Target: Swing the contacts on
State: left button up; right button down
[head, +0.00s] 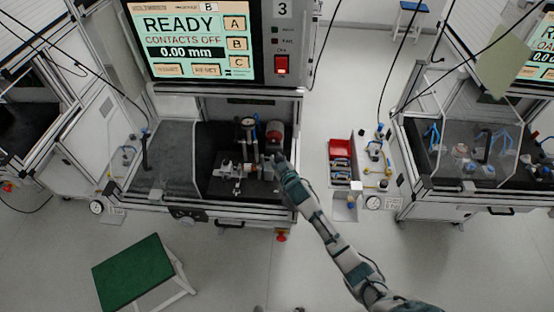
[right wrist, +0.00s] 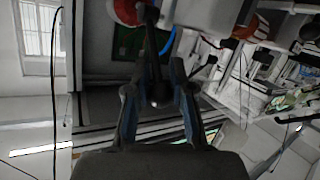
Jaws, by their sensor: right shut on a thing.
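The test station has a screen (head: 193,40) that reads "READY", "CONTACTS OFF" and "0.00 mm". Below it, the fixture (head: 228,170) stands on a dark bench top, with an upright dial-like part and a red and grey cylinder (head: 275,131) at its right. My right gripper (head: 270,160) reaches in from the right to the fixture's right side, just below the cylinder. In the right wrist view, its fingers (right wrist: 158,78) are shut on a dark lever (right wrist: 151,38). The grip point is small and partly hidden in the head view. My left gripper is not in view.
A red bin (head: 340,148) and small parts stand on a side shelf right of the station. Another bench (head: 470,160) with blue parts is further right. A green-topped stool (head: 131,270) stands on the floor at front left. Open floor lies in front.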

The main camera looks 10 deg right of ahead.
jog(key=c, duration=1.1)
grip_release()
jog(key=shift+f, duration=0.3)
jog(key=shift+o, duration=0.6)
jog(key=shift+r, duration=0.1)
jog(key=v, duration=1.1)
jog(key=shift+s, duration=0.4)
jog(key=shift+s+d, duration=0.1)
